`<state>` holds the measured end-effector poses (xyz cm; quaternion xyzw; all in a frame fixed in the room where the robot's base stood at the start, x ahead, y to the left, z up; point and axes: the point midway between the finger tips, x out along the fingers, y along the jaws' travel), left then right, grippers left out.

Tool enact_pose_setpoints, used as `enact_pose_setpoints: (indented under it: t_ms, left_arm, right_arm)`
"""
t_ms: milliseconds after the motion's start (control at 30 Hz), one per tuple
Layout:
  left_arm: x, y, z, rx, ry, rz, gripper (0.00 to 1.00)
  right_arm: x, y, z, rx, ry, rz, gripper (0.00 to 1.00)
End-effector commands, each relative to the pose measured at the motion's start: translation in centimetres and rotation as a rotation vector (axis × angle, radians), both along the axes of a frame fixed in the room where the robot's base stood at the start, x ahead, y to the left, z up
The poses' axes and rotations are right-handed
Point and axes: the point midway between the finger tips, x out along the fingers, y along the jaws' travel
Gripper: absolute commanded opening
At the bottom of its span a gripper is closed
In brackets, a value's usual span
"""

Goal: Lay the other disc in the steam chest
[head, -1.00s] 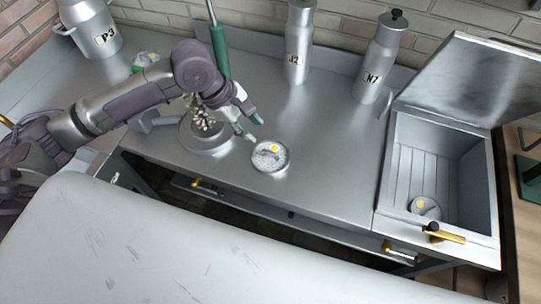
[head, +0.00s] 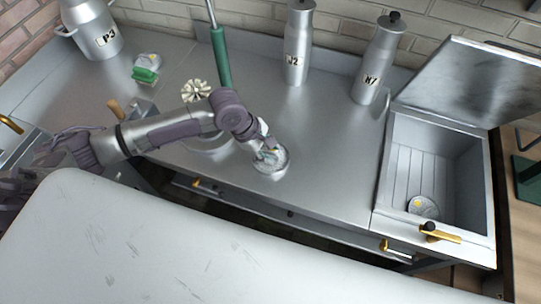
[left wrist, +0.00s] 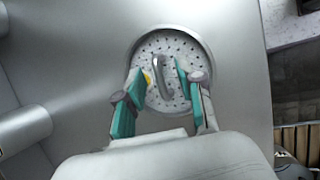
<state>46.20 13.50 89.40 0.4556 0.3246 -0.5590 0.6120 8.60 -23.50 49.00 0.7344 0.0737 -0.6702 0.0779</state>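A round perforated disc (head: 278,167) lies on the steel counter, partly hidden by my gripper. The left wrist view shows it with a raised handle (left wrist: 162,76) and a yellow spot. My left gripper (head: 268,155) is just over this disc. In the left wrist view its green-padded fingers (left wrist: 160,88) are open, one on each side of the handle, with gaps showing. The steam chest (head: 395,160) stands at the right with its lid (head: 465,78) raised. A similar disc (head: 424,206) lies inside on its floor, near the front. My right gripper is not in view.
Bottles N2 (head: 297,45) and N7 (head: 378,60) stand at the back. Can P3 (head: 90,30), a green-based item (head: 145,75) and a pale star-shaped piece (head: 196,90) are further left. A green-gripped rod (head: 221,57) rises behind my arm. Counter between disc and chest is clear.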

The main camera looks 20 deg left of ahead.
Motion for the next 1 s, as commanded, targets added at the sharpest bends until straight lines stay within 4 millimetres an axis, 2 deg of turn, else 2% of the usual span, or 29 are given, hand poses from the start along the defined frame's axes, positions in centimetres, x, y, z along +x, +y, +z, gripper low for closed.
enact_pose_setpoints:
  t_ms: [100, 333, 767, 1000]
  left_arm:
    - [0.0, 0.0, 0.0, 0.000, 0.000, 0.000, 0.38]
    - [0.0, 0.0, 0.1, 0.000, 0.000, 0.000, 0.00]
    - [0.0, 0.0, 0.2, -0.001, -0.001, 0.000, 0.00]
    - [0.1, 0.0, 2.0, -0.002, -0.003, -0.001, 0.00]
  right_arm:
    - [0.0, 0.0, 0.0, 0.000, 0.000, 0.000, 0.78]
    - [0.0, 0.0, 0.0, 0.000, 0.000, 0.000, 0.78]
    - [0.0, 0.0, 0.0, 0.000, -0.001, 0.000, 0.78]
    - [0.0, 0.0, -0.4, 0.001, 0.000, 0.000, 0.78]
